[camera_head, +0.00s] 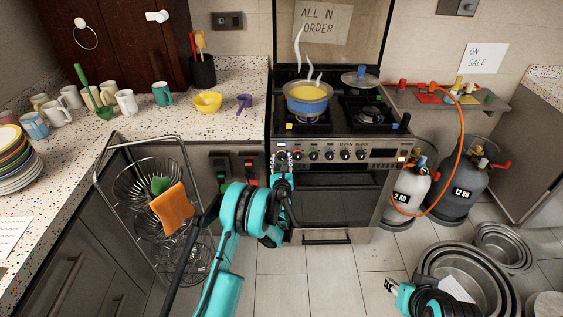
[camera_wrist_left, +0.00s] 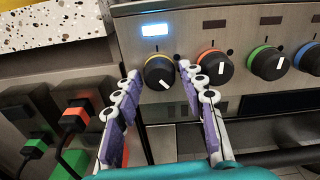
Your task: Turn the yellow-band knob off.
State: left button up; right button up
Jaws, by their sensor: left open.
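The yellow-band knob (camera_wrist_left: 159,72) is black with a yellow ring and a white mark slanting toward the lower right. It is the leftmost knob on the stove front (camera_head: 350,151). My left gripper (camera_wrist_left: 159,76) is open, with one fingertip on each side of this knob; I cannot tell whether they touch it. In the head view, my left gripper (camera_head: 281,161) is at the left end of the knob row. A lit pale-blue rectangle (camera_wrist_left: 155,30) is above the knob. My right gripper (camera_head: 391,286) is low at the right, its fingers unclear.
The orange-band knob (camera_wrist_left: 214,66) is close beside my right-hand finger. A green-band knob (camera_wrist_left: 266,62) is further right. A steaming blue pot (camera_head: 308,103) sits on the stove. The oven handle (camera_head: 325,240) is below. Wall sockets with plugs (camera_wrist_left: 75,115) are at the left.

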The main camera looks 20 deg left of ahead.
pick_arm(q)
jog(key=shift+w+a, duration=0.1)
jog(key=shift+w, duration=0.1)
jog(key=c, duration=0.9)
